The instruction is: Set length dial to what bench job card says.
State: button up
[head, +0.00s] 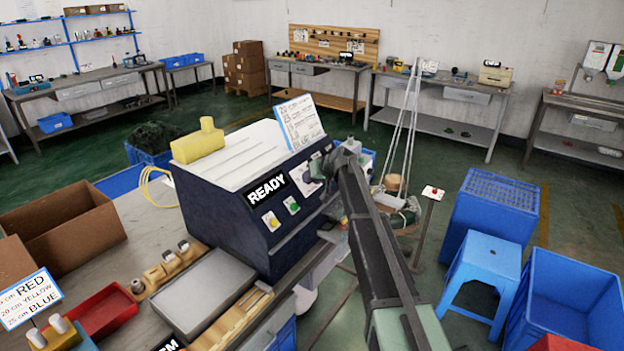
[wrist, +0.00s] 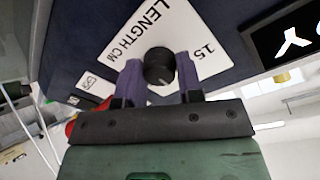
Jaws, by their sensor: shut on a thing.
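The length dial (wrist: 158,66) is a black round knob on a white plate (wrist: 150,30) marked LENGTH CM, with 15 readable beside it. My gripper (wrist: 159,78) is shut on the knob, one purple finger on each side. The dial's pointer setting cannot be read clearly. In the head view, my gripper (head: 322,168) is at the front of the dark blue machine (head: 225,215), and my arm hides part of the dial plate. A job card (head: 30,298) on the bench at lower left lists RED, 20 cm YELLOW and 25 cm BLUE; its left edge is cut off.
The machine shows READY (head: 267,187), with yellow (head: 271,221) and green (head: 292,205) buttons below. Another written card (head: 299,122) stands on its top. A hanging scale pan (head: 400,215), blue stool (head: 485,265) and blue crates (head: 495,210) are at right.

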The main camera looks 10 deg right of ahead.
dwell(0.3)
jog(key=o, duration=0.9)
jog(key=p+v, duration=0.7)
jog(key=v, duration=0.3)
jog(key=shift+s+d+r, duration=0.15)
jog(key=shift+s+r, duration=0.05)
jog(key=shift+r, duration=0.1)
